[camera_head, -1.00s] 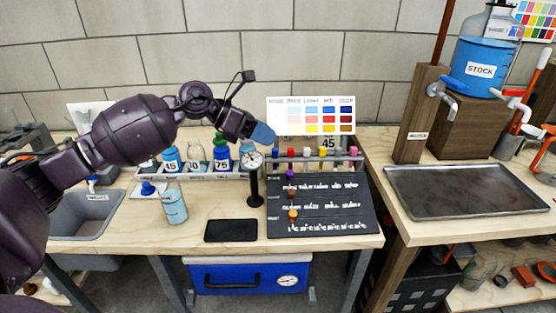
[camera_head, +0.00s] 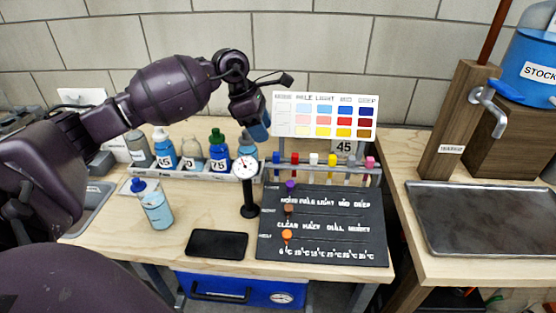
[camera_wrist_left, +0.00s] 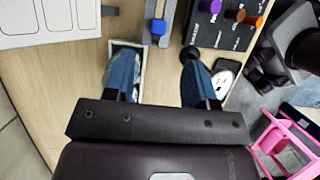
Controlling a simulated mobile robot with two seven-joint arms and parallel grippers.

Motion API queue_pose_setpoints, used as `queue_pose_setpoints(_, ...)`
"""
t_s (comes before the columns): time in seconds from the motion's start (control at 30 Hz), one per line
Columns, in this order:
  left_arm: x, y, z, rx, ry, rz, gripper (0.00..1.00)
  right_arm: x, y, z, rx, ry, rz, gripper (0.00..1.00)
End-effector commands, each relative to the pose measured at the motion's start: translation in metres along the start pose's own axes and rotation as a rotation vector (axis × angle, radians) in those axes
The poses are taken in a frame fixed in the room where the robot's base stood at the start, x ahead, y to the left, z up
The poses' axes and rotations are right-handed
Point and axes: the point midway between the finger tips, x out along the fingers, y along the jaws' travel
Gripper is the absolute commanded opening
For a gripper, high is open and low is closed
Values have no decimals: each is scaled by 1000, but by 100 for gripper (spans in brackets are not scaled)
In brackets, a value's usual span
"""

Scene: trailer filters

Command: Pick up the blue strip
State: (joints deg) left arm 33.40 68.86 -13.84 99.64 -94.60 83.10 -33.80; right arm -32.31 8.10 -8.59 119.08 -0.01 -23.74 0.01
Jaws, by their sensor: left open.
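A blue-topped piece (camera_head: 276,159), which looks like the blue strip, stands at the left end of the rack (camera_head: 325,174) behind the black board. It also shows in the left wrist view as a blue end (camera_wrist_left: 158,27) on the rack. My left gripper (camera_head: 259,126) has blue fingers pointing down, above and left of the blue piece, by the colour chart. In the left wrist view the left gripper (camera_wrist_left: 158,78) is open, with no object held between its fingers. The blue piece is ahead of the fingertips, apart from them. My right gripper is not in view.
A dial gauge on a black stand (camera_head: 247,190) stands just in front of the rack's left end. Numbered bottles (camera_head: 219,152) line the tray to the left. The colour chart (camera_head: 325,115) stands behind the rack. The black board (camera_head: 325,225) lies in front.

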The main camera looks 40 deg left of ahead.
Motion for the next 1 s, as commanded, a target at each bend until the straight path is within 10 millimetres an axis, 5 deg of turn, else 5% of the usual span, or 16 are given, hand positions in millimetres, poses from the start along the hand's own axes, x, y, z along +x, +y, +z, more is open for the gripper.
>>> queue_pose_setpoints(0.6,75,1,2,-1,0,-3,51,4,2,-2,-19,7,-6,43)
queue_pose_setpoints(1.0,82,1,2,0,-1,0,46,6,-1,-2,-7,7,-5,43)
